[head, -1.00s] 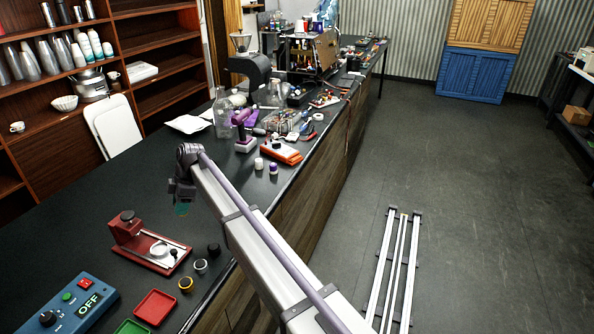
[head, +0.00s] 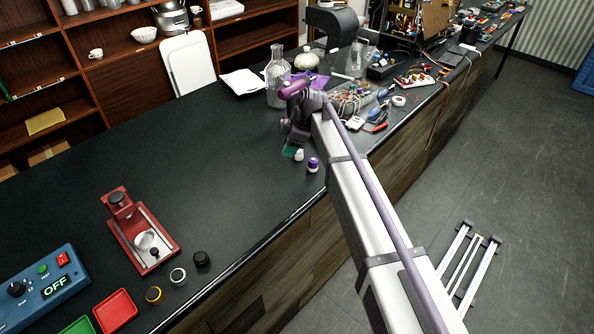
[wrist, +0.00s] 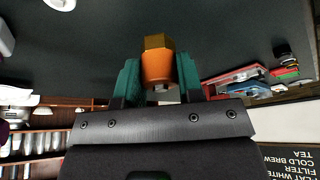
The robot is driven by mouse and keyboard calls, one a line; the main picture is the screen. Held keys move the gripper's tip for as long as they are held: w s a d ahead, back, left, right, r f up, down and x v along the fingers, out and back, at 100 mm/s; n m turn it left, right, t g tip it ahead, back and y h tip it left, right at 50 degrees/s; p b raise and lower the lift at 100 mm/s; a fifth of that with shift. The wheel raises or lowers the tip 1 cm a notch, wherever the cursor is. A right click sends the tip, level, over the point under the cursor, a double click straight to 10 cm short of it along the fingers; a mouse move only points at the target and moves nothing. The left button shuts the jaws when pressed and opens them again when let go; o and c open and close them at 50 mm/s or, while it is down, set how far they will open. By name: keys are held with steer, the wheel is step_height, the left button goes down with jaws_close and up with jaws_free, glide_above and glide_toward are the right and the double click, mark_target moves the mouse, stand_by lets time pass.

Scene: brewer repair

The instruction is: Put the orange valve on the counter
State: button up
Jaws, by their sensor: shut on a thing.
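The orange valve (wrist: 158,68) has a brass hexagonal end and sits between the green fingers of my gripper (wrist: 158,82) in the wrist view. My gripper is shut on it. In the head view my gripper (head: 290,151) hangs over the black counter (head: 215,150), near its front edge and beside the small white and purple-capped pots. The valve cannot be made out there. How high the gripper is above the counter is hard to tell.
A red stand (head: 140,232), a blue control box (head: 38,288) and a red tray (head: 114,311) stand at the near left. A glass bottle (head: 278,78), a purple-capped pot (head: 313,165) and tools lie around the arm's end. The counter's middle left is clear.

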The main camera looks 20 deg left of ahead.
mark_target(286, 177)
step_height(286, 177, down, 10)
steer(key=b, duration=0.8)
steer(key=shift+w+r, duration=0.1)
steer(key=shift+r, duration=0.3)
steer(key=shift+c, duration=0.4)
steer(key=shift+f, duration=0.25)
steer(key=o, duration=1.1)
steer(key=shift+c, duration=0.2)
steer(key=p+v, duration=1.1)
steer(key=v, duration=0.1)
steer(key=shift+r, duration=0.2)
